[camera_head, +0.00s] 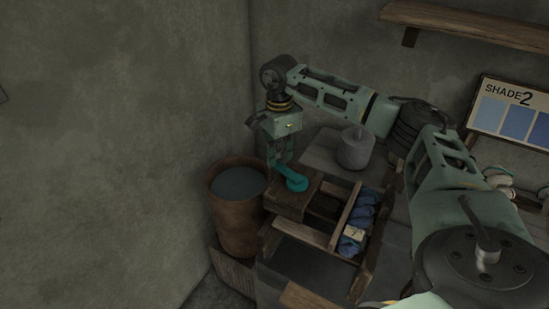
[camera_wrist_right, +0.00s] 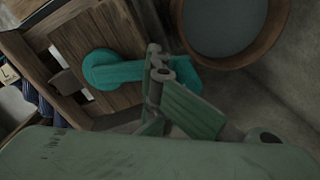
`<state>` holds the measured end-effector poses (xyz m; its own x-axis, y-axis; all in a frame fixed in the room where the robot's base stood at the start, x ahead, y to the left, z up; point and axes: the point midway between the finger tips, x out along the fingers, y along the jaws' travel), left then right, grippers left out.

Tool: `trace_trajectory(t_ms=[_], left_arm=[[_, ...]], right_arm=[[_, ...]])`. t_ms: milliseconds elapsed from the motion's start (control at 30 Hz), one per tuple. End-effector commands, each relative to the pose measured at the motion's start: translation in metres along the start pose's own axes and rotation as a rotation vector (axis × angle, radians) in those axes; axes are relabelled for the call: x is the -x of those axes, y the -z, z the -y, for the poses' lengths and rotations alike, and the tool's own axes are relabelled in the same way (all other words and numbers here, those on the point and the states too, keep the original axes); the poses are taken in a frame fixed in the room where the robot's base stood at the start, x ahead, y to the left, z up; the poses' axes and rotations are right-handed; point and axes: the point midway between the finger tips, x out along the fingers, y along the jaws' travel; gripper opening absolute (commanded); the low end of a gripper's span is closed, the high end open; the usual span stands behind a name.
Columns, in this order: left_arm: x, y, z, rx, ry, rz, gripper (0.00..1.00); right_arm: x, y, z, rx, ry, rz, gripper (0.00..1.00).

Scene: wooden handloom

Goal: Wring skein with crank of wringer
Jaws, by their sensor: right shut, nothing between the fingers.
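The teal crank (camera_head: 292,179) sits on top of a wooden block (camera_head: 290,203), which looks like the wringer. In the right wrist view the crank (camera_wrist_right: 108,70) has a round hub on the wood, and its arm passes behind my finger. My right gripper (camera_head: 279,163) is shut and empty, pointing down at the crank's handle end. Its fingertips (camera_wrist_right: 158,62) overlap the crank in the wrist view; I cannot tell whether they touch it. Blue skeins (camera_head: 362,217) lie in a wooden rack's compartment to the right. My left gripper is not in view.
A brown bucket (camera_head: 239,225) of dark liquid stands just left of the wringer, also in the wrist view (camera_wrist_right: 272,30). A grey lidded pot (camera_head: 355,151) stands behind the rack. A shade board (camera_head: 512,112) and shelf (camera_head: 470,25) are at the right. Walls are close.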

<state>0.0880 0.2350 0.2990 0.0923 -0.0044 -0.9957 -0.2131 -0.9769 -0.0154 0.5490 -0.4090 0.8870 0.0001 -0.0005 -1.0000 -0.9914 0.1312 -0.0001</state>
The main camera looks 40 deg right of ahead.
Motion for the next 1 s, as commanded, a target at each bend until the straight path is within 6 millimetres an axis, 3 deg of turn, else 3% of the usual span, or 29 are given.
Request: trace_trajectory(t_ms=[1000], left_arm=[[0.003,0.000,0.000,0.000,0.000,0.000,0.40]], right_arm=[[0.000,0.053,-0.005,-0.002,0.000,0.000,0.00]])
